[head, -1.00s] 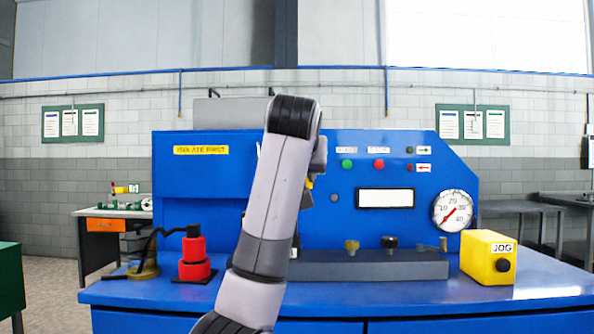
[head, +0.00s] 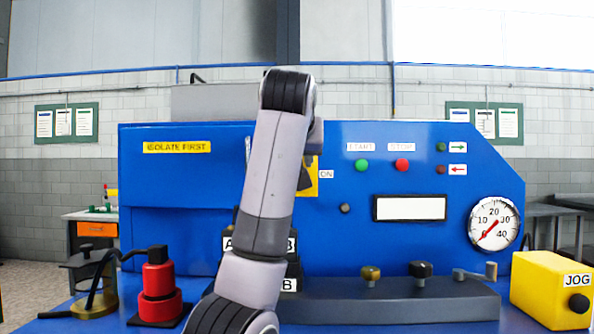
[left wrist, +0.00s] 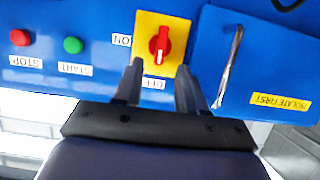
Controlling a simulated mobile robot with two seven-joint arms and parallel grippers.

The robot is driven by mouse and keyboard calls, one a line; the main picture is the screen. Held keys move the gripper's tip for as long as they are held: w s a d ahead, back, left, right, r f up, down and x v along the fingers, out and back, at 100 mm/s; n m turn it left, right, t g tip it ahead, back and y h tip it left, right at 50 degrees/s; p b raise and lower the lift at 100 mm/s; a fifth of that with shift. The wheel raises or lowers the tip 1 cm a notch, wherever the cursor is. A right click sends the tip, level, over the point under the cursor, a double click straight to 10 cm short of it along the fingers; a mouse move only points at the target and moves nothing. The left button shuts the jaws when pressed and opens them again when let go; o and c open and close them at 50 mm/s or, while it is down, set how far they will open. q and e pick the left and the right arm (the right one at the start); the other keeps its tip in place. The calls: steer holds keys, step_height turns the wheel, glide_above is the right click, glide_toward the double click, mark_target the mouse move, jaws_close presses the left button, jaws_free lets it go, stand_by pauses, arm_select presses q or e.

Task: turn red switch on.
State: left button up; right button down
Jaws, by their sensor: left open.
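The red switch (left wrist: 160,45) is a rotary knob on a yellow plate (left wrist: 177,27) on the blue panel. The left wrist view shows it upside down. Its white mark points down in that view, toward a partly hidden label that looks like OFF. The ON label (left wrist: 122,40) is at the plate's left there. My left gripper (left wrist: 159,88) is open and empty, its fingertips just below the knob in that view, apart from it. In the head view my left arm hides the knob; part of the yellow plate (head: 314,172) shows beside the ON label (head: 326,174).
Green start (head: 361,165) and red stop (head: 402,165) buttons sit right of the switch. A metal handle (left wrist: 231,60) is near the plate in the wrist view. A red and black device (head: 158,285) and a yellow JOG box (head: 553,285) stand on the bench.

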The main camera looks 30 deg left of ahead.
arm_select(q)
steer(key=p+x, duration=0.1)
steer(key=x, duration=0.5)
steer(key=shift+w+a+f, duration=0.15)
steer(key=shift+w+a, duration=0.05)
steer(key=shift+w, duration=0.05)
steer(key=shift+c, duration=0.3)
jaws_close()
